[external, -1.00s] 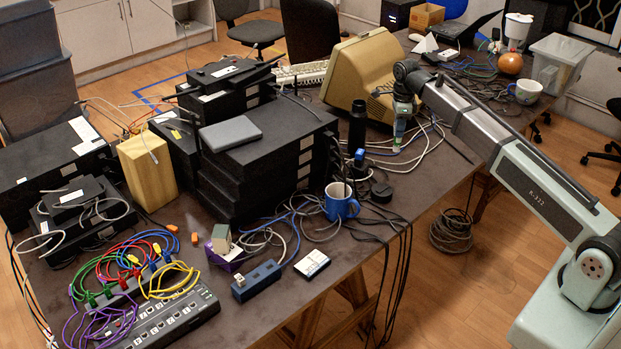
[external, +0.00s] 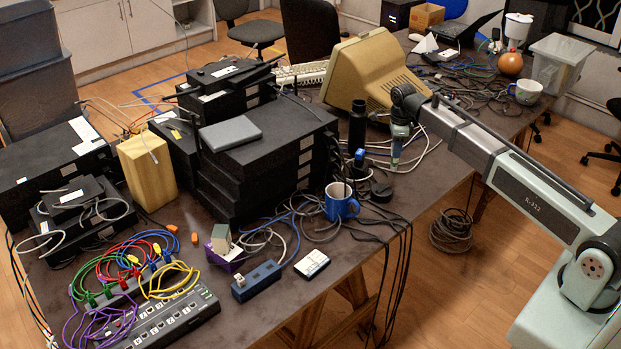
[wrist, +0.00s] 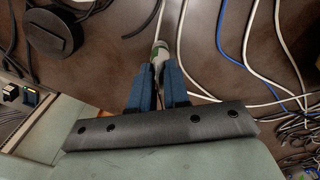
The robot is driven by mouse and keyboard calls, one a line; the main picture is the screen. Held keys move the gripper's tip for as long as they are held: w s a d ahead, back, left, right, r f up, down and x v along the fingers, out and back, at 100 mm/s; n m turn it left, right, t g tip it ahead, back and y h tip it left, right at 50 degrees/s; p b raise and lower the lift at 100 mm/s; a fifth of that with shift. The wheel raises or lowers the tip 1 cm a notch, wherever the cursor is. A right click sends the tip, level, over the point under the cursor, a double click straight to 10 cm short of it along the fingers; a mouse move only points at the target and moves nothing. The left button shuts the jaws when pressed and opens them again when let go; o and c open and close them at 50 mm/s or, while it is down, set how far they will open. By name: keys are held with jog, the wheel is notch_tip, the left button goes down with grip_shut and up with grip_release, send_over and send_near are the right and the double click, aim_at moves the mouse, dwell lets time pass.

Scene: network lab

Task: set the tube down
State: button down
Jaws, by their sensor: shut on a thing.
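My gripper (external: 399,136) is at the end of my arm, above the dark table (external: 353,262) to the right of the black bottle. It is shut on the tube (external: 396,155), a slim greyish piece that hangs down roughly upright. The tube's lower end is close to the tabletop among cables; I cannot tell whether it touches. In the wrist view my blue fingers (wrist: 158,90) close on the tube, and its pale greenish-white end (wrist: 160,52) shows between and beyond them. The rest of the tube is hidden by the fingers.
White and blue cables (wrist: 255,70) lie around the gripper. A beige monitor (external: 372,70) is behind. The table's right edge is close.

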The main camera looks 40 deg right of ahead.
jog(key=shift+f, duration=0.1)
jog(key=c, duration=1.1)
grip_release()
notch_tip(320, 180, up, 12)
jog(key=shift+r, duration=0.1)
jog(key=shift+d, duration=0.1)
